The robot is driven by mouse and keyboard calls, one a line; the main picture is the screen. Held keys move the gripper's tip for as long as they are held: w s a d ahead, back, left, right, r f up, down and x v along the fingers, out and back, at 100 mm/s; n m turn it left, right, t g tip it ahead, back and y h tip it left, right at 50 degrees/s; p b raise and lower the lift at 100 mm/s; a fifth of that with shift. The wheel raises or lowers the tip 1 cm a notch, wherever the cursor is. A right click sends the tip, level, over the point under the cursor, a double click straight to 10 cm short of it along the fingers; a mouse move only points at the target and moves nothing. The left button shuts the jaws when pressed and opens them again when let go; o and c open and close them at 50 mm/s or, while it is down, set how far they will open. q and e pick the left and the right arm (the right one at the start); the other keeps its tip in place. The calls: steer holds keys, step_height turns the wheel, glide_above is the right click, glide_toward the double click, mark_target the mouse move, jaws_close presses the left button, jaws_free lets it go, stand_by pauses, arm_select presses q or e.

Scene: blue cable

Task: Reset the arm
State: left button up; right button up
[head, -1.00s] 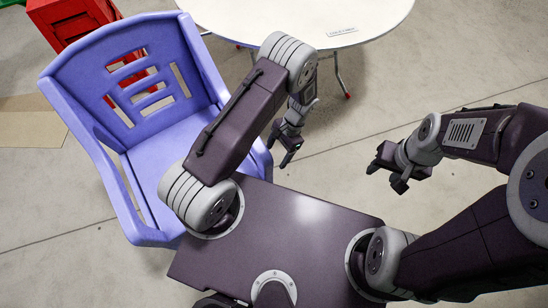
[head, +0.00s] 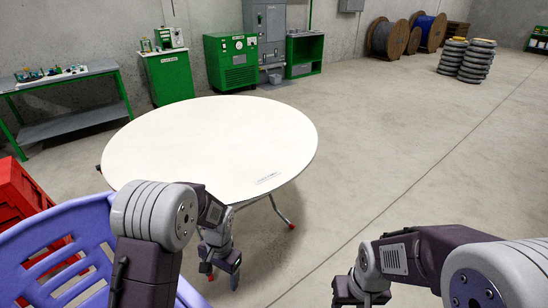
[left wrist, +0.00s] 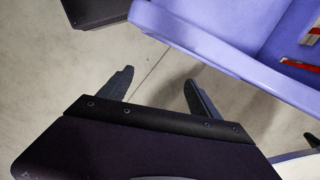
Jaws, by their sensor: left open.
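My left gripper (head: 222,274) hangs in front of the white round table's near edge in the head view, pointing down. It is open and empty; in the left wrist view its two dark fingers (left wrist: 158,77) are spread apart over bare floor. My right gripper (head: 361,298) is at the bottom edge of the head view, right of centre. Its fingers are cut off by the frame, so its opening cannot be told. A wooden spool wound with blue cable (head: 431,29) stands far off by the back wall.
The white round table (head: 215,135) stands ahead on the left. A purple-blue chair (head: 50,250) is close beside my left arm; its edge (left wrist: 210,42) shows in the wrist view. A red crate (head: 20,195) stands behind it. Floor to the right is clear.

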arm_select(q)
steer(key=s+a+r+n+t+h, duration=0.1)
steer(key=s+a+r+n+t, duration=0.1)
steer(key=s+r+n, duration=0.65)
step_height(320, 180, up, 11)
steer(key=s+m+p, duration=0.2)
steer(key=m+p, duration=0.1)
steer(key=p, duration=1)
steer(key=shift+s, duration=0.35)
